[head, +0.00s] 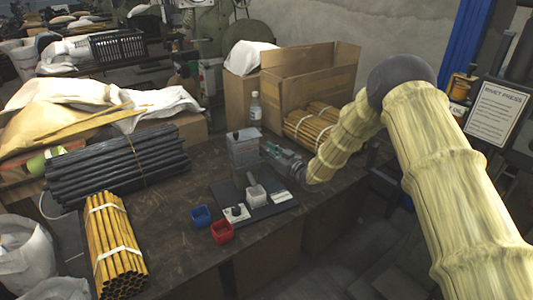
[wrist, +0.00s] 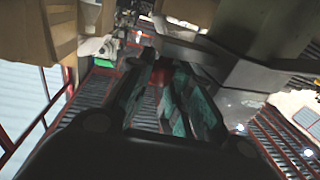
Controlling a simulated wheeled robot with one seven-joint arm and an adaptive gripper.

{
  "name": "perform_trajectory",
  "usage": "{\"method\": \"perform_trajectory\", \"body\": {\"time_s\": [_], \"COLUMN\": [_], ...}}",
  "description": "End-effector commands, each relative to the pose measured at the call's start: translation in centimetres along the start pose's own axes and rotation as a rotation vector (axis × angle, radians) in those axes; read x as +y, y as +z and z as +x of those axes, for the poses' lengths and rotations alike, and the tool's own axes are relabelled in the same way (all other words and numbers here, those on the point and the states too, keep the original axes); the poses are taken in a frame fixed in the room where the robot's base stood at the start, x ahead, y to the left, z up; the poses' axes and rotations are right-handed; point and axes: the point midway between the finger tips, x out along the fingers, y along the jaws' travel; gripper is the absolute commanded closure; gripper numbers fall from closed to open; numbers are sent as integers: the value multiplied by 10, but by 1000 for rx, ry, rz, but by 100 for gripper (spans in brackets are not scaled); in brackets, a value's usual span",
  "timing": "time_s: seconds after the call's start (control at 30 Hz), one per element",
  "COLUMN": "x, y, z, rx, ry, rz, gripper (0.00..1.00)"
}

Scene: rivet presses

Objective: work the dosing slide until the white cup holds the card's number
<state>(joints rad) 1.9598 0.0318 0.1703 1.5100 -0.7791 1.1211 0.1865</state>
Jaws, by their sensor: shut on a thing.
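The grey dosing box (head: 243,150) stands upright at the back of a dark base plate (head: 262,212) on the bench. My gripper (head: 268,149) is at the box's right side, with its fingers pointing left. In the wrist view, its teal fingers (wrist: 165,105) close around a small red piece (wrist: 160,74), which looks like the slide's handle; most of it is hidden.
A blue bin (head: 201,216) and a red bin (head: 221,231) stand at the plate's front left. A white pad with a dark knob (head: 237,212) is beside the cup. A bottle (head: 255,110) and cardboard box (head: 310,85) stand behind. Black tubes (head: 120,165) and yellow tubes (head: 113,245) lie left.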

Motion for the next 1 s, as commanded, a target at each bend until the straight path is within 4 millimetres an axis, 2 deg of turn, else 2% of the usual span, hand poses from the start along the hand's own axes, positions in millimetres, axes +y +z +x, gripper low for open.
{"method": "perform_trajectory", "body": {"time_s": [0.03,0.17,0.43,0.47,0.5,1.0], "x": [10,28,32,33,33,30], "y": [2,1,-1,-1,-1,0], "z": [-3,-7,-10,-10,-10,-9], "rx": [1,2,1,1,1,0], "ry": [3,3,6,6,7,3], "rz": [-2,-2,-1,-2,-2,-1], "gripper": [100,100,100,77,70,70]}}
